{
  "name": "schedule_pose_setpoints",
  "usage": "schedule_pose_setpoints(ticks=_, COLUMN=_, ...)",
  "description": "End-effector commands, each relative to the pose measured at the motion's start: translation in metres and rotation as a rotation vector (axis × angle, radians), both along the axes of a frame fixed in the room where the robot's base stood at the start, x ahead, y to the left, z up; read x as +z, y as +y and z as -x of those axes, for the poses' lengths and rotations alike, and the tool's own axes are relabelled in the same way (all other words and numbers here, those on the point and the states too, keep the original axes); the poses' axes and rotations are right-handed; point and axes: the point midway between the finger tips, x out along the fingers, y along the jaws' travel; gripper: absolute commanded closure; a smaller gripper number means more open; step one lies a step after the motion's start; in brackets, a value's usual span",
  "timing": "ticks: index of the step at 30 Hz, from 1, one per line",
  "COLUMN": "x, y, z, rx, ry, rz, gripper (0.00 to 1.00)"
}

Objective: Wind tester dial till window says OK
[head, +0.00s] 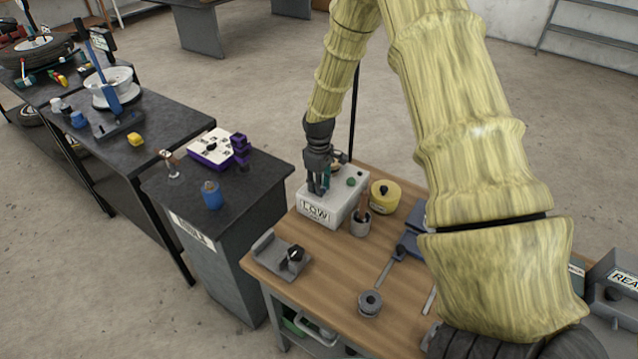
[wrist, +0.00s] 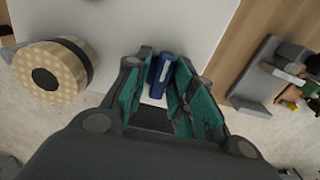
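The tester is a white box (head: 341,205) on the wooden bench, with a front window (head: 314,212) reading LOW. My gripper (head: 318,190) points down over the left part of its top. In the wrist view, a narrow blue bar (wrist: 160,76) stands out on the white top (wrist: 110,20). It looks like the dial's grip. My teal-padded fingers (wrist: 165,85) straddle the bar, with a small gap seeming to show beside it. In the head view, a green button (head: 351,182) is on the box top.
A yellow round container (head: 385,195) and a grey cup (head: 360,222) stand right of the tester. A grey bracket (head: 280,254) and a grey ring part (head: 370,303) lie nearer the front. A dark cabinet (head: 225,185) stands to the left, across a narrow gap.

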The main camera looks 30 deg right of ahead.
Motion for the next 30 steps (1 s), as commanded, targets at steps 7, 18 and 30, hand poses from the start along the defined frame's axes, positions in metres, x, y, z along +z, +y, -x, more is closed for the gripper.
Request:
schedule_pose_setpoints(ticks=7, x=0.0006, y=0.0011, z=-0.0007, rx=0.001, ry=-0.001, rz=0.000, gripper=1.00)
schedule_pose_setpoints(ticks=18, x=0.0006, y=0.0024, z=-0.0026, rx=-0.079, ry=-0.004, rz=0.000, gripper=1.00)
schedule_pose_setpoints(ticks=30, x=0.0010, y=0.0022, z=-0.0037, rx=-0.410, ry=-0.006, rz=0.000, gripper=1.00)
